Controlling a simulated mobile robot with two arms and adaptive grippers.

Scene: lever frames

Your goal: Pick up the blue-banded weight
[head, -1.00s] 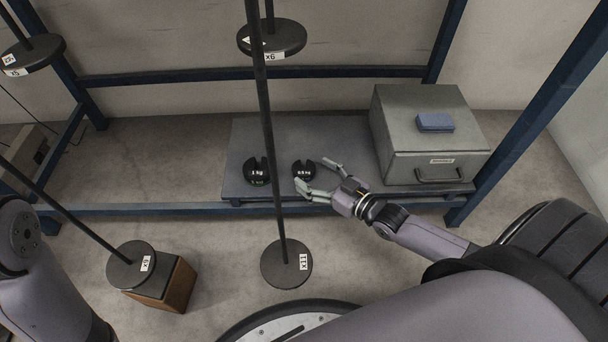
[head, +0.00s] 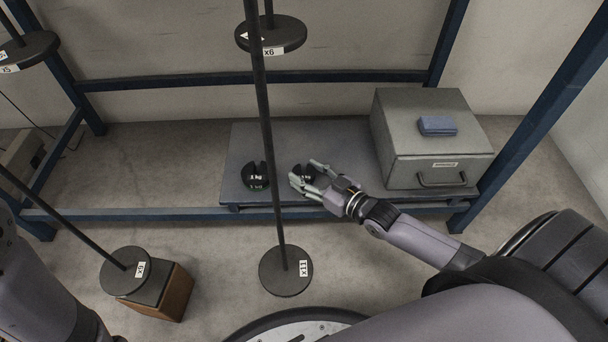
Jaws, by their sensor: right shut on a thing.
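Two dark, round, slotted weights with white markings are on the grey shelf board (head: 345,145). The left weight (head: 256,177) stands free. The right weight (head: 301,170) is partly covered by the fingers of my right gripper (head: 304,174), which is shut on it from the right. The weight is at the board, and I cannot tell whether it is lifted. No blue band can be made out on either weight. My left gripper is out of view.
A grey metal box (head: 440,170) with a blue block (head: 437,126) on top stands right of the weights. A vertical rod with discs (head: 286,271) passes in front of the board. A lever with a disc rests by a brown block (head: 176,293) at lower left.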

